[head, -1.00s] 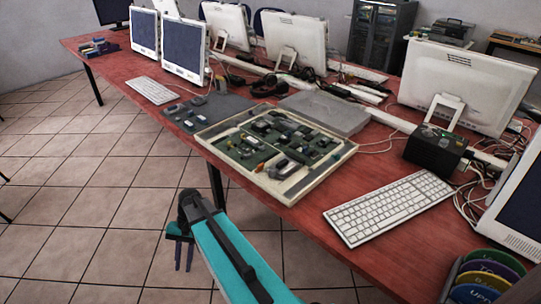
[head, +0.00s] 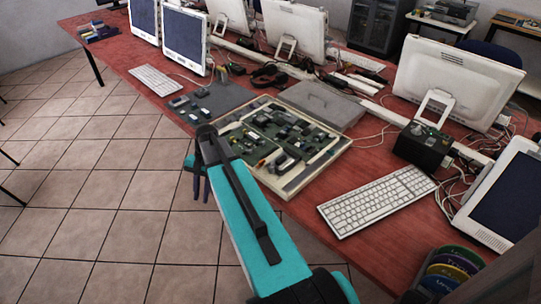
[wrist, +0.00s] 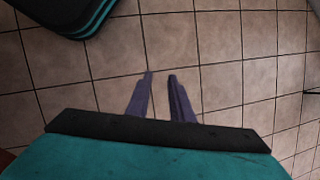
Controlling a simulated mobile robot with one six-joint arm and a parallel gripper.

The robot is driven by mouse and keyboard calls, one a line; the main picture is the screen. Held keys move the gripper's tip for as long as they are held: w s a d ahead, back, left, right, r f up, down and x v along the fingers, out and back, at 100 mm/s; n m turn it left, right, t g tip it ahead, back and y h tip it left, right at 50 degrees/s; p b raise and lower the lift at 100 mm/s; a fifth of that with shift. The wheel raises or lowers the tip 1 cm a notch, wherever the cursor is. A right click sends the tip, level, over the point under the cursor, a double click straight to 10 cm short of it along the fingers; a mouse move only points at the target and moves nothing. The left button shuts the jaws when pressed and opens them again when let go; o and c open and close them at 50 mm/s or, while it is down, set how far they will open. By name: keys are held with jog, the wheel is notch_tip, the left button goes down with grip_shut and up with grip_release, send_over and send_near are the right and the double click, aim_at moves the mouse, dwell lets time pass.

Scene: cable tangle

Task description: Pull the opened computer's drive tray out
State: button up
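The opened computer (head: 333,163) lies flat on the red table, a shallow cream case with green boards and small parts inside. A grey drive-like part (head: 279,161) sits near its front edge; I cannot tell for sure whether this is the drive tray. My teal arm covers part of the case's front left side. My gripper (head: 201,190) points down over the floor, off the table's front edge and left of the case. In the wrist view its two purple-grey fingers (wrist: 160,78) stand apart with only floor tiles between them.
A grey mat (head: 226,97) with small parts and a grey lid-like panel (head: 330,100) lie by the case. A white keyboard (head: 375,203), a black box (head: 421,147) and several monitors share the table. The tiled floor (head: 105,235) in front is clear.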

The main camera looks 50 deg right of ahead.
jog(key=s+d+r+m+p, duration=0.25)
jog(key=d+r+p, duration=0.75)
jog(key=r, duration=0.6)
jog(key=shift+m+t, duration=0.3)
jog(key=shift+m, duration=0.55)
jog(key=s+d+r, duration=0.1)
jog(key=s+d, duration=0.1)
jog(key=s+d+r+p, duration=0.1)
jog(key=s+d+r, duration=0.1)
jog(key=d, duration=0.1)
jog(key=s+d+r, duration=0.2)
jog(key=shift+s+d+r+p, duration=0.1)
jog(key=shift+d+r+p, duration=0.1)
jog(key=shift+d+p, duration=0.2)
jog(key=m+p, duration=0.2)
jog(key=p, duration=0.2)
send_near(272, 166)
jog(key=d+v, duration=0.1)
jog(key=v, duration=0.5)
jog(key=shift+a+f+y, duration=0.25)
jog(key=shift+a+y, duration=0.05)
jog(key=shift+f, duration=0.1)
jog(key=shift+p+x, duration=1.7)
jog(key=shift+x, duration=5.15)
